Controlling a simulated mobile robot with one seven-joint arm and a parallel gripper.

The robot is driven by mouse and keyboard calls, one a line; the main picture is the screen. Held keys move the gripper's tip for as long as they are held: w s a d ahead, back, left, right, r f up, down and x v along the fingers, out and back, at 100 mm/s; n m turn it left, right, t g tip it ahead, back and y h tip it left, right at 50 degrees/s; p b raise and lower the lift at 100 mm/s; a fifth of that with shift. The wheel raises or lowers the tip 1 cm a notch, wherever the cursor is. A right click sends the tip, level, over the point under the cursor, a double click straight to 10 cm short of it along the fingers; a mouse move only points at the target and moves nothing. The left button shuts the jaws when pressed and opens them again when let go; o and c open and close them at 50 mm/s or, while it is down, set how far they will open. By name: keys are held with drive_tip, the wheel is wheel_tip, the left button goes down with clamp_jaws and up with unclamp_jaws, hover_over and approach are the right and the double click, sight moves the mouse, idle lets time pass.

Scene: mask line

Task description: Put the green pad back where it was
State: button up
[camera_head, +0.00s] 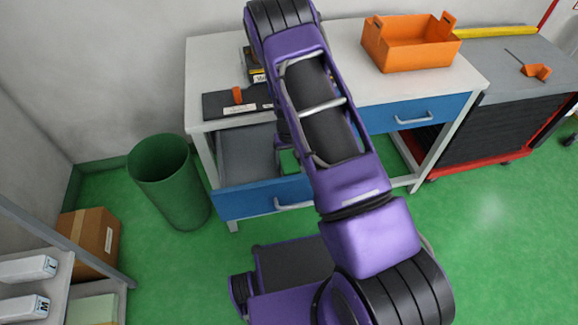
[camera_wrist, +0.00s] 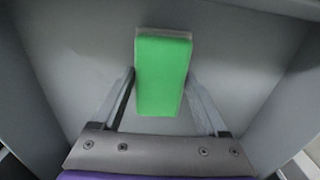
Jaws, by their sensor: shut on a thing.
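The green pad (camera_wrist: 162,72) is a bright green block with a pale edge. My gripper (camera_wrist: 161,88) is shut on it, one finger on each side. Below and around them in the wrist view is the grey inside of the open drawer (camera_wrist: 70,50). I cannot tell whether the pad touches the drawer floor. In the head view the open left drawer (camera_head: 262,199) has a blue front, and a small green part of the pad (camera_head: 289,161) shows beside my arm. My arm hides most of the gripper there.
The white workbench (camera_head: 215,60) carries a dark flat case (camera_head: 218,105) and an orange bin (camera_head: 410,45). The right blue drawer (camera_head: 420,112) is closed. A green waste bin (camera_head: 170,180) stands left of the open drawer. A grey-topped cart (camera_head: 500,75) stands at the right.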

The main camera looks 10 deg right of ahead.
sight(289, 166)
drive_tip(key=shift+f, duration=1.6)
drive_tip(key=o, duration=1.3)
drive_tip(key=shift+o, duration=0.2)
wheel_tip(289, 166, up, 12)
drive_tip(key=shift+r+p, duration=0.2)
drive_tip(key=shift+p, duration=0.1)
